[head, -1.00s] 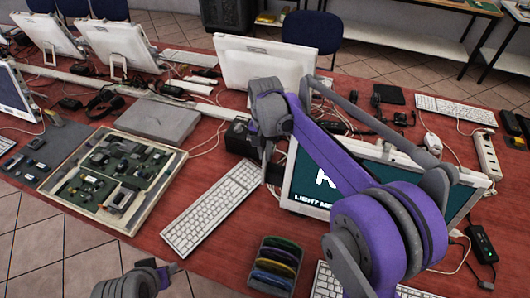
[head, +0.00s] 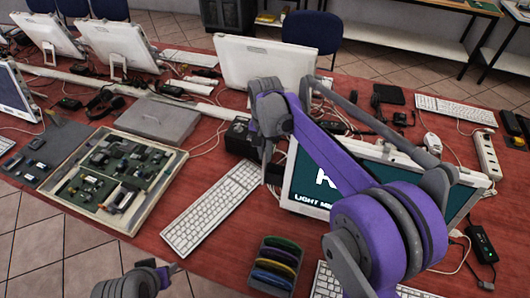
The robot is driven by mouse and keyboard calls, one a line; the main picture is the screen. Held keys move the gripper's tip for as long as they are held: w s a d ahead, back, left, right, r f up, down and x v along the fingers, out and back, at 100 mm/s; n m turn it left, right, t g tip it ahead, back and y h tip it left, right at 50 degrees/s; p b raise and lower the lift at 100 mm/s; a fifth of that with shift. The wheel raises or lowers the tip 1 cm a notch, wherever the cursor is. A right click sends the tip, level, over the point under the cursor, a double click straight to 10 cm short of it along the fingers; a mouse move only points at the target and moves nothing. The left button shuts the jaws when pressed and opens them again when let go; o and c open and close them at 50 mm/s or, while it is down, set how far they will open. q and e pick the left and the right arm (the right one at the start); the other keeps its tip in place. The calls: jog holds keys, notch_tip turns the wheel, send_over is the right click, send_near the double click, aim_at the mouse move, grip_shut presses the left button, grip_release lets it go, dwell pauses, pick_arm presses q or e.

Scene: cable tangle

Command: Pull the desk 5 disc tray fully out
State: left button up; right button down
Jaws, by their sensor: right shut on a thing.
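A black box-shaped unit (head: 238,139), which looks like the drive, stands on the red desk behind the keyboard, left of the monitor. My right gripper (head: 266,170) is at its right side, pointing down, and partly covers it. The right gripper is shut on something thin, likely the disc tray. The tray itself is hidden behind the fingers, so how far out it is cannot be told. My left gripper (head: 172,269) is low at the front edge of the desk, away from the box. Its fingers are too small to judge.
A white keyboard (head: 212,208) lies left of my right gripper. A monitor (head: 310,170) stands close on the right, partly behind my arm. A rack of coloured discs (head: 275,268) and an open board case (head: 150,205) are nearer the front. Cables run behind.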

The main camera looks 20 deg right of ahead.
jog(key=w+a, duration=0.3)
jog(key=a, duration=0.2)
jog(key=shift+w+a+p, duration=0.2)
jog(key=shift+w+p, duration=0.15)
jog(key=shift+p, duration=0.05)
jog(key=c, duration=0.9)
grip_release()
jog(key=shift+r, duration=0.15)
notch_tip(320, 180, up, 11)
jog(key=shift+f+p, duration=0.2)
jog(key=shift+p, duration=0.15)
jog(key=shift+s, duration=0.1)
